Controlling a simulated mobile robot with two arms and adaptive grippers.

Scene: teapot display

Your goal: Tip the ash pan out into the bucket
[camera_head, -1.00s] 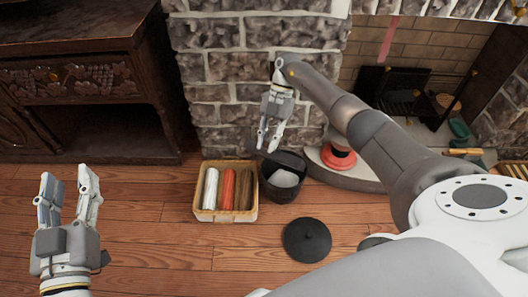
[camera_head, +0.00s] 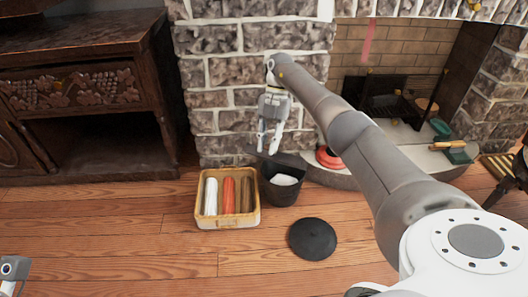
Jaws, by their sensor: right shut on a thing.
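My right gripper (camera_head: 268,149) is shut on the ash pan (camera_head: 287,159), a dark flat piece just below its fingertips. The pan is over the back rim of the black bucket (camera_head: 282,195) and looks tilted. I cannot tell whether it touches the rim. Pale grey-white material (camera_head: 285,180) shows inside the bucket. The inside of the pan is hidden. Only a small part of my left arm shows at the bottom left corner; its gripper fingers are out of view.
A basket (camera_head: 228,223) with white, red and brown rolls stands left of the bucket. A black round lid (camera_head: 312,239) lies on the floor in front. The fireplace hearth (camera_head: 345,178) and a red round thing (camera_head: 328,157) are behind right. The floor at front left is clear.

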